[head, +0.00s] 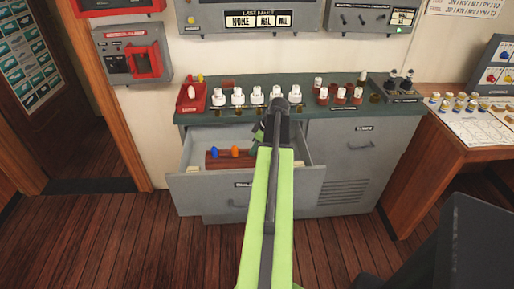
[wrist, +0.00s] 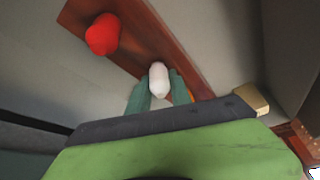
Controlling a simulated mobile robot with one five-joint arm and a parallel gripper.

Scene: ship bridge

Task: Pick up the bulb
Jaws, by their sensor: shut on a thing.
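A white bulb (wrist: 158,77) sits between the two green fingers of my gripper (wrist: 160,88) in the wrist view. The fingers are shut on it. The bulb is over or in a reddish-brown wooden rack (wrist: 185,60); I cannot tell whether it is clear of the rack. In the head view my gripper (head: 262,132) is at the open drawer (head: 245,190), and my arm hides the held bulb. A blue bulb (head: 214,152) and an orange bulb (head: 236,152) stand in the rack. A red bulb (wrist: 103,34) shows in the wrist view.
The counter (head: 210,112) above the drawer carries a row of white bulbs (head: 238,97) and a red holder (head: 191,96) at its left end. A closed cabinet door (head: 350,150) is right of the drawer. A wooden desk (head: 470,135) stands further right. The floor in front is clear.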

